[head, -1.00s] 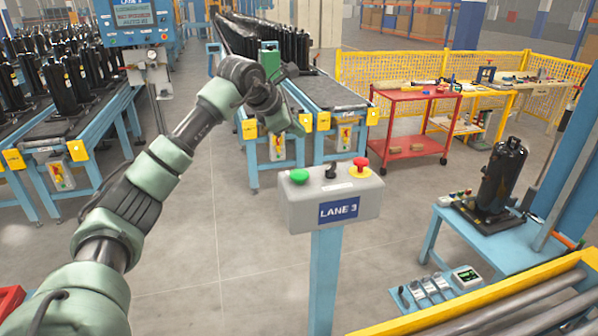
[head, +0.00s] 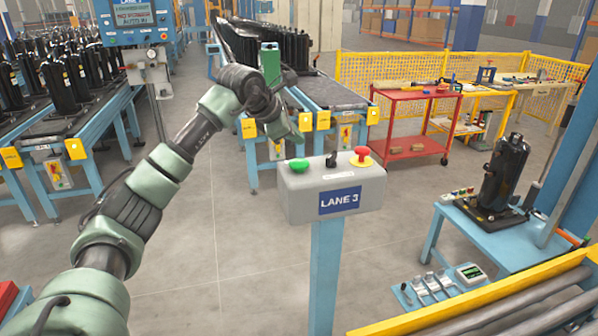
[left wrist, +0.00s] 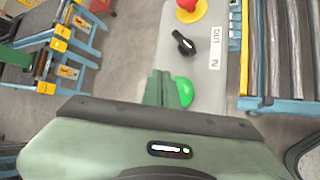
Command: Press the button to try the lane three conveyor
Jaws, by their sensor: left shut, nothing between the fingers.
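The grey LANE 3 control box (head: 290,200) stands on a blue post in the middle of the head view. On its top are a green button (head: 299,165), a black selector switch (head: 331,160) and a red mushroom button (head: 362,155) on a yellow ring. My left gripper (head: 297,136) is shut and empty, pointing down just above the green button. In the left wrist view its closed fingers (left wrist: 160,88) lie beside the green button (left wrist: 184,91) and partly cover it. I cannot tell whether they touch it. My right gripper is not in view.
A roller conveyor with a yellow rail (head: 450,308) is at the lower right. A blue bench (head: 445,240) with a black compressor (head: 503,175) is behind it. A red cart (head: 405,140) and other conveyors stand farther back. Open floor lies left of the post.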

